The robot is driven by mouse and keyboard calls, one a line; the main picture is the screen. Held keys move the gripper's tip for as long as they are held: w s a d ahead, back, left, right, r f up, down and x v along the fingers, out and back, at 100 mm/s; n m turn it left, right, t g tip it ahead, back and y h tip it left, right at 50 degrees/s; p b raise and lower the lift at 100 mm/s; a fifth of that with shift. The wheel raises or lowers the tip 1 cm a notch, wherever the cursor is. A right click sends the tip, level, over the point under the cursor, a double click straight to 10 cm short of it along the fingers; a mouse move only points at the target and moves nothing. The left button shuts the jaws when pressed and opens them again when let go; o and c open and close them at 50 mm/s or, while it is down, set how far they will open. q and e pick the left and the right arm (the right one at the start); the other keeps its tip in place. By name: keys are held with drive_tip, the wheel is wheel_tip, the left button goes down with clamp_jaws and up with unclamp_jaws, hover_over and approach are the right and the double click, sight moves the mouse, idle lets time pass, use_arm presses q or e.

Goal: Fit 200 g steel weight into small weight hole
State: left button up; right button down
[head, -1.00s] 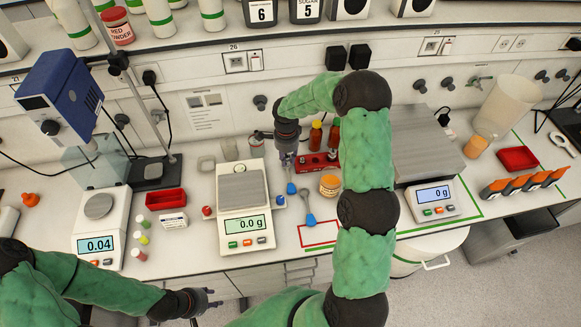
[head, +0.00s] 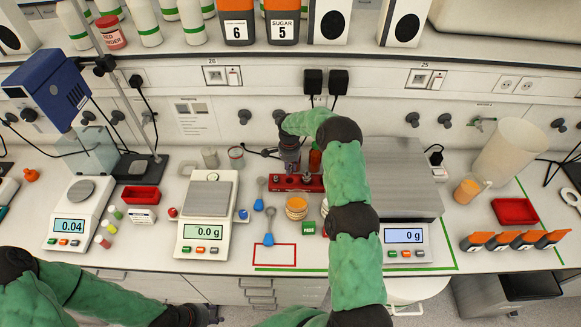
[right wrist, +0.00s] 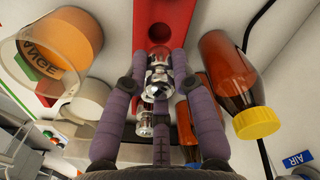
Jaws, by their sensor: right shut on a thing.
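My right gripper (head: 289,166) is over the red weight block (head: 278,184) at the back of the bench. In the right wrist view the purple fingers of this gripper (right wrist: 160,62) are closed around a shiny steel weight (right wrist: 158,84), with the red block (right wrist: 163,22) beneath. A second, smaller steel piece (right wrist: 145,124) shows nearer the palm. The small weight hole is hidden, and I cannot tell whether the held weight is in it or above it. My left gripper (head: 211,314) is low at the front edge, its fingers apart and empty, partly cut off by the frame.
Amber bottles (right wrist: 228,75) stand close to the right gripper. An orange jar (head: 296,208), a blue spoon (head: 269,226) and a green PASS tag (head: 307,228) lie nearby. Balances (head: 203,232) (head: 404,237) flank the block.

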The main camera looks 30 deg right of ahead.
drive_tip(key=shift+f+b, duration=0.5)
drive_tip(key=shift+f, duration=1.6)
drive_tip(key=shift+b, duration=0.9)
drive_tip(key=shift+f+b, duration=0.95)
drive_tip(key=shift+f, duration=0.05)
drive_tip(key=shift+b, duration=0.4)
drive_tip(key=shift+f+b, duration=0.25)
drive_tip(key=shift+b, duration=0.15)
